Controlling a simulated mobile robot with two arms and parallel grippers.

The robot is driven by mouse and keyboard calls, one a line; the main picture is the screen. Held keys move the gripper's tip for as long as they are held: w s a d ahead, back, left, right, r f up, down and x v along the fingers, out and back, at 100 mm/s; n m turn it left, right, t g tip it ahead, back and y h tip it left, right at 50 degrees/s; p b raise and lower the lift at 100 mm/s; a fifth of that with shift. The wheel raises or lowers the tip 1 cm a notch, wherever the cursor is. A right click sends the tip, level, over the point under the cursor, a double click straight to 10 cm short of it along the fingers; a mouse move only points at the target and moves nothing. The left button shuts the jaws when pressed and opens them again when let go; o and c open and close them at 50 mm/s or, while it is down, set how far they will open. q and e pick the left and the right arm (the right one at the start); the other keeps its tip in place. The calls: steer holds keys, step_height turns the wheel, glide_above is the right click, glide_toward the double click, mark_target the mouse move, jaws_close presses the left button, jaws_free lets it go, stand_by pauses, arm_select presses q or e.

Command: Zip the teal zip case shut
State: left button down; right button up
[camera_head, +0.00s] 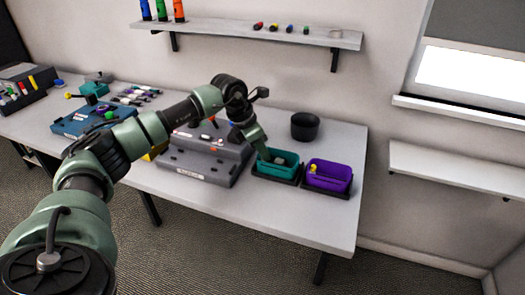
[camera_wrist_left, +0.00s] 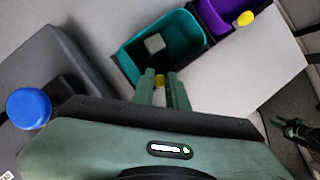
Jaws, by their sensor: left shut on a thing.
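The teal zip case (camera_head: 284,173) stands on the table and is open at the top; it also shows in the left wrist view (camera_wrist_left: 184,38). A pale grey block (camera_wrist_left: 155,43) lies inside it. The fingers partly hide the pull.
A purple case (camera_head: 327,184) with its own yellow pull (camera_head: 314,168) stands right beside the teal one. A black round bowl (camera_head: 305,126) is behind. A grey stepped stand (camera_head: 195,168) is at the left. The table's front right is clear.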

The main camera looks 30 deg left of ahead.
stand_by(0.4)
arm_select(q)
steer(key=d, duration=0.2)
steer(key=w+d, duration=0.1)
steer(key=d, duration=0.2)
steer(key=w+d, duration=0.1)
steer(key=d, duration=0.2)
steer(key=c, duration=1.4)
jaws_free()
steer(key=shift+s+r, duration=0.1)
steer(key=shift+r, duration=0.05)
steer(key=b, duration=0.1)
glide_toward(293, 167)
steer(key=shift+v, duration=1.15)
